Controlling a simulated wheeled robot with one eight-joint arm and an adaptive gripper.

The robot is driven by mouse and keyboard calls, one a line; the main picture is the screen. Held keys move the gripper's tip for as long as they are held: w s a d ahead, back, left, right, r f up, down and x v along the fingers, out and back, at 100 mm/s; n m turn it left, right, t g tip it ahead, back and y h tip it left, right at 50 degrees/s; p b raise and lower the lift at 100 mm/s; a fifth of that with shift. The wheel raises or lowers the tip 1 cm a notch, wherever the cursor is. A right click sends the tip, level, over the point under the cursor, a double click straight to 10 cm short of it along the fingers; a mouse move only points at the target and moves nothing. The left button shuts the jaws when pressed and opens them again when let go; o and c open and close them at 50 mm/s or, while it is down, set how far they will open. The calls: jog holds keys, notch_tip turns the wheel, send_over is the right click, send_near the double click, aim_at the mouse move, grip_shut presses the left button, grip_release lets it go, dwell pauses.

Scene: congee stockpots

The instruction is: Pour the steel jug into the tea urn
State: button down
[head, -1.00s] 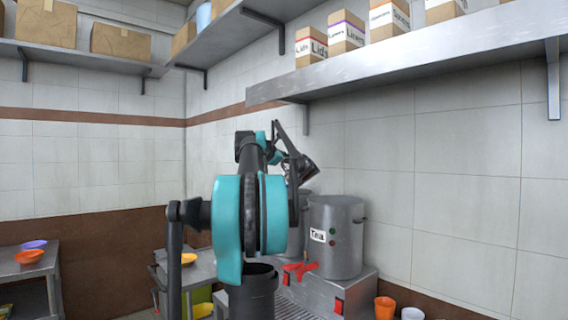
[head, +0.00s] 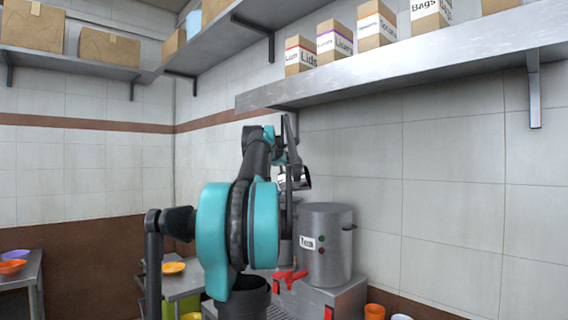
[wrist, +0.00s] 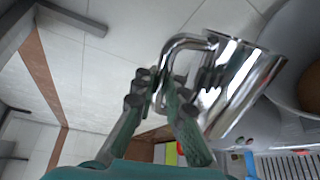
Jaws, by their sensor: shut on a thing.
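The tea urn (head: 326,262) is a grey steel cylinder with a "Tea" label and a red tap, standing on a steel base. My gripper (head: 288,172) is above and left of it in the head view. The shiny steel jug (head: 304,181) is at my gripper, partly hidden behind it. In the wrist view my gripper (wrist: 158,98) is shut on the handle of the jug (wrist: 235,85). The jug is beside a round open vessel (wrist: 282,28) with something brown inside; I cannot tell which vessel this is. The jug's contents are hidden.
A second steel urn (head: 285,252) stands left of the tea urn, mostly behind my arm. A long steel shelf (head: 400,78) with boxes hangs above. Orange (head: 374,312) and white cups stand at lower right. A side table (head: 186,283) holds an orange bowl.

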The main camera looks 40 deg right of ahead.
jog(key=s+d+r+m+t+y, duration=0.1)
jog(key=s+d+m, duration=0.3)
jog(key=s+m, duration=0.1)
jog(key=shift+s+d+r, duration=0.35)
jog(key=shift+s, duration=0.55)
dwell(0.4)
dwell(1.7)
